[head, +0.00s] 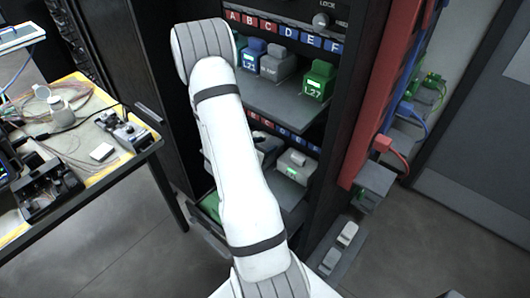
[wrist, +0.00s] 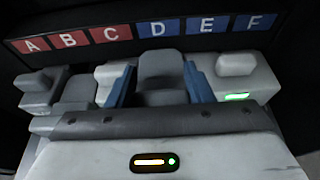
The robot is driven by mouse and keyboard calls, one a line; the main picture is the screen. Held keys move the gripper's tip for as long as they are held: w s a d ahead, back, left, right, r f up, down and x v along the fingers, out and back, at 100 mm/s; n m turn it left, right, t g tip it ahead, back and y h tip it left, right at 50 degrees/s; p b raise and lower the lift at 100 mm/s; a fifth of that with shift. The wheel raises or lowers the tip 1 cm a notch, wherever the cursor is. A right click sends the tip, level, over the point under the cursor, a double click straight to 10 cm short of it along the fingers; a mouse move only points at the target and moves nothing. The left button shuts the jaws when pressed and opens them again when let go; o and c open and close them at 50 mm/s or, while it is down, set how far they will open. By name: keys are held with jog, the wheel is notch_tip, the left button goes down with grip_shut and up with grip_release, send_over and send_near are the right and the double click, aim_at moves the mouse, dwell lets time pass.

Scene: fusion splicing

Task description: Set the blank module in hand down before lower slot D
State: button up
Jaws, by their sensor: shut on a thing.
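In the wrist view my gripper (wrist: 160,84) has its two blue fingers shut on the blank module (wrist: 160,66), a plain dark grey block with a raised grip. The module sits straight below the blue D label (wrist: 158,29) of the lower row. I cannot tell whether it touches the shelf. In the head view my arm hides the gripper, the held module and much of the lower shelf.
A pale module (wrist: 110,72) is close to the left finger, and a white module (wrist: 245,75) with a green light is right of the right finger. Grey modules (wrist: 75,92) stand further left. The upper shelf (head: 285,103) overhangs the lower one.

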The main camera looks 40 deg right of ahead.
jog(key=shift+f, duration=1.8)
jog(key=shift+f, duration=0.15)
jog(key=o, duration=1.1)
